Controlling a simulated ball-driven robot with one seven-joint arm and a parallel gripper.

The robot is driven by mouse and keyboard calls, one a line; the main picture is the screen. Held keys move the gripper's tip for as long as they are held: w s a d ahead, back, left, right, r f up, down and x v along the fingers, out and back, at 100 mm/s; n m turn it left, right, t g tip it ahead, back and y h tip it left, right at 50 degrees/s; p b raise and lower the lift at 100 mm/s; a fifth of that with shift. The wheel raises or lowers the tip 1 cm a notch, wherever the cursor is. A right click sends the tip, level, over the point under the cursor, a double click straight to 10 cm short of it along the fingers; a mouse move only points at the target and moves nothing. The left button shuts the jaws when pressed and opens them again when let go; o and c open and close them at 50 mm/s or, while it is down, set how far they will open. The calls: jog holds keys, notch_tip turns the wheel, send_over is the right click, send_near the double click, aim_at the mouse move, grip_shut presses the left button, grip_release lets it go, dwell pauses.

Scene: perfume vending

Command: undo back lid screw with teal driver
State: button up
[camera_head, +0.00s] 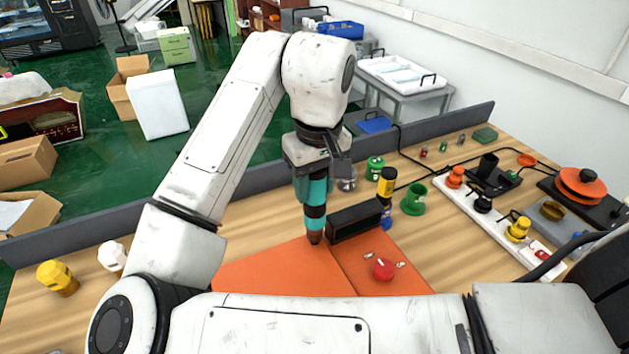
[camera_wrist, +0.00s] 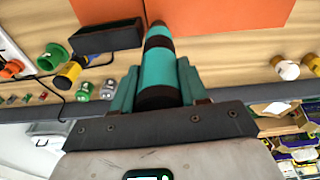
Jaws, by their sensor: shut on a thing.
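My gripper (camera_head: 316,168) is shut on the teal driver (camera_head: 315,192), which has dark bands and points down, nearly upright. The driver fills the middle of the wrist view (camera_wrist: 158,72), between the two fingers. Its dark tip is over the orange mat (camera_head: 265,270), just left of a long black box (camera_head: 356,221); I cannot tell whether it touches anything. The black box also shows in the wrist view (camera_wrist: 107,38). A red round part (camera_head: 383,269) lies on the mat with small silver pieces beside it. I cannot make out the back lid screw.
A white strip with coloured knobs (camera_head: 485,225) lies to the right. Yellow (camera_head: 57,278) and white (camera_head: 112,256) pieces stand at the left. A grey barrier (camera_head: 250,182) edges the table.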

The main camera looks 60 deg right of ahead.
jog(key=shift+r+p, duration=1.45)
jog(key=shift+r, duration=1.15)
